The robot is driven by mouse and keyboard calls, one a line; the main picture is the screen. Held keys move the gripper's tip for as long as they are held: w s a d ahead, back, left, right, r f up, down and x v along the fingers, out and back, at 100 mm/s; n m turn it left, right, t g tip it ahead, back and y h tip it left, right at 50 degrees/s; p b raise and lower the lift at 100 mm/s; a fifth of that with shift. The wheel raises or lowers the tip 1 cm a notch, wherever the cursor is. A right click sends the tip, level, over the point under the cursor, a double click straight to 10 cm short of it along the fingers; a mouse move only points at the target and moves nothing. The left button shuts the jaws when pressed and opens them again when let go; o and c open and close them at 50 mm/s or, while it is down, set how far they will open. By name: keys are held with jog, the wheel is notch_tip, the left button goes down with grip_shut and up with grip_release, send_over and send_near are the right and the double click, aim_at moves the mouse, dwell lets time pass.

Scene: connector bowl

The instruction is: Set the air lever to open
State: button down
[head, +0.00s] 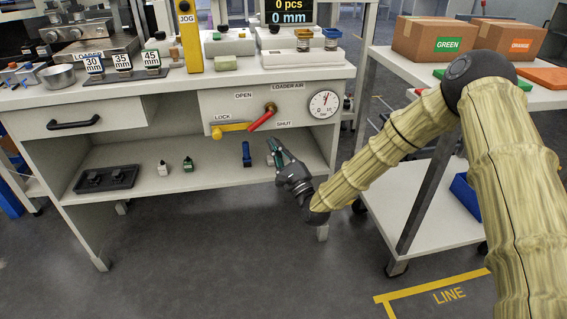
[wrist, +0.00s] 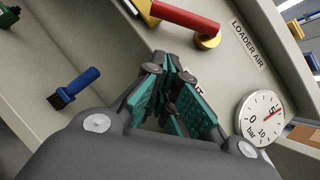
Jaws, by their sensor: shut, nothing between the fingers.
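The red air lever (head: 261,120) is on the pale LOADER AIR panel (head: 225,100). It slants down and left from its brass hub (head: 270,107), its free end between the LOCK and SHUT labels. A yellow lock piece (head: 231,127) lies level beside LOCK, close to the lever's free end. In the wrist view the red lever (wrist: 186,18) and brass hub (wrist: 208,42) show at the top, with a bit of the yellow piece (wrist: 143,7). My gripper (head: 272,146) is shut and empty, just below the panel's SHUT label and apart from the lever. It also shows in the wrist view (wrist: 170,62).
A round pressure gauge (head: 323,104) sits right of the lever. A blue brush (wrist: 74,87) stands on the shelf (head: 140,205) below, near my gripper. A drawer (head: 75,123) is at left. A cart with boxes (head: 430,40) stands at right, beside my arm.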

aim_at(260, 120)
jog(key=shift+w+a+r+b, duration=0.1)
jog(key=shift+a+r+b, duration=0.2)
jog(key=shift+a+r, duration=0.45)
jog(key=shift+w+a+r+b, duration=0.1)
jog(key=shift+a+r+b, duration=0.3)
jog(key=shift+r, duration=0.45)
jog(key=shift+a, duration=0.1)
jog(key=shift+a, duration=0.1)
